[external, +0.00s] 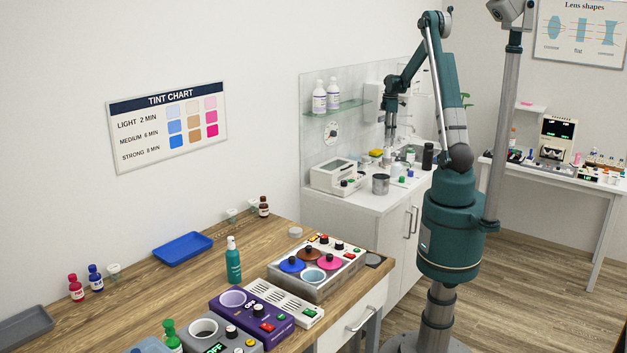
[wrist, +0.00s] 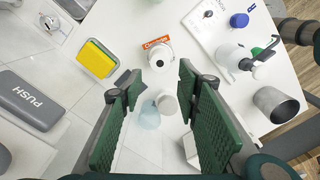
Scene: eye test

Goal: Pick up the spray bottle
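A bottle with a dark and green trigger-like head (wrist: 262,56) and a pale body (wrist: 230,60) shows at the right of the wrist view; it looks like a spray bottle. My gripper (wrist: 161,88) is open, pointing down over the white counter, and this bottle is outside its fingers, to the right. A white-capped object (wrist: 167,104) and a pale blue translucent one show between the fingers, below them; I see no contact. In the external view my gripper (external: 389,142) is above the back counter. A slim teal bottle (external: 233,265) stands upright on the wooden table, far from it.
A metal cup (wrist: 275,104), a yellow sponge (wrist: 97,60), a grey PUSH dispenser (wrist: 32,100) and a white round container (wrist: 159,56) surround the gripper. A white machine (external: 335,175) stands on the counter's left. Wall shelf bottles (external: 320,97) are left of my arm.

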